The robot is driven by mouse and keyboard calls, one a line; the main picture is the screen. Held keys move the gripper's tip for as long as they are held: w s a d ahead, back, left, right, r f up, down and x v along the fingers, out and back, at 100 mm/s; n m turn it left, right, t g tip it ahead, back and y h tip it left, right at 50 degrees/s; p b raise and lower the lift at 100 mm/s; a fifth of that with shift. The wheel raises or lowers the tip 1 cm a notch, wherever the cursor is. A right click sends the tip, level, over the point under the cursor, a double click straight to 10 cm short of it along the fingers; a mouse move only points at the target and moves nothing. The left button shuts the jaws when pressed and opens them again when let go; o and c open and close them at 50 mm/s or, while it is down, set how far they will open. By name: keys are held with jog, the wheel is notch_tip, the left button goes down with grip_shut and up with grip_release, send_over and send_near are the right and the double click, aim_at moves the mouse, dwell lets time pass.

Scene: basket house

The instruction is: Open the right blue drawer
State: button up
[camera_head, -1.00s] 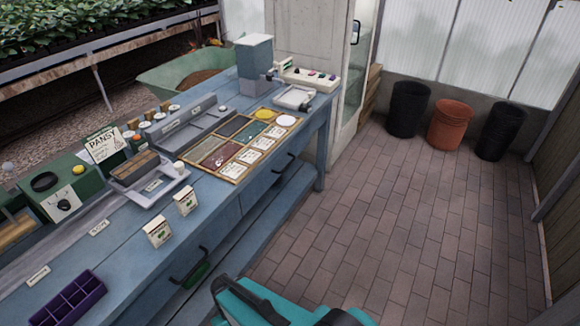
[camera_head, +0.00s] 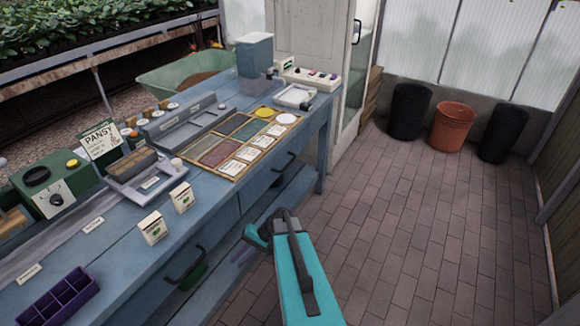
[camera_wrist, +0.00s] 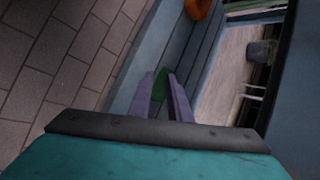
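The right blue drawer (camera_head: 256,187) is in the front of the blue workbench in the head view. It looks shut, flush with the bench front, and its dark handle (camera_head: 286,163) is clear of my gripper. A left drawer handle (camera_head: 187,266) shows nearer on the same front. My gripper (camera_head: 238,254) is in front of the bench, below and left of the right handle and apart from it. In the wrist view, the two lilac fingers (camera_wrist: 161,82) stand apart with nothing held. They point toward the lower shelf, with a green thing beyond them. No handle is clear there.
The bench top (camera_head: 120,245) carries seed packets, a seed tray (camera_head: 240,145), a purple divided tray (camera_head: 60,300) and a scale. A green item (camera_head: 193,277) lies on the lower shelf. The brick floor (camera_head: 400,230) is open to the right. Bins (camera_head: 453,127) stand far back.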

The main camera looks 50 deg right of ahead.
jog(key=w+d+r+m+t+b, duration=0.1)
jog(key=d+r+t, duration=0.1)
jog(key=d, duration=0.3)
jog(key=w+d+r+m+t, duration=0.1)
jog(key=w+d+r, duration=0.15)
jog(key=d, duration=0.25)
jog(key=m+t+h+b, duration=0.3)
jog(key=m+t+h, duration=0.1)
jog(key=t, duration=0.4)
send_near(289, 163)
jog(key=s+d, duration=0.2)
jog(key=s, duration=0.1)
jog(key=shift+s+a, duration=0.2)
jog(key=shift+a, duration=0.1)
jog(key=shift+w, duration=0.1)
jog(key=p+x, duration=0.1)
jog(key=x, duration=1.2)
jog(key=shift+w+a, duration=0.15)
jog(key=shift+w, duration=0.2)
grip_shut()
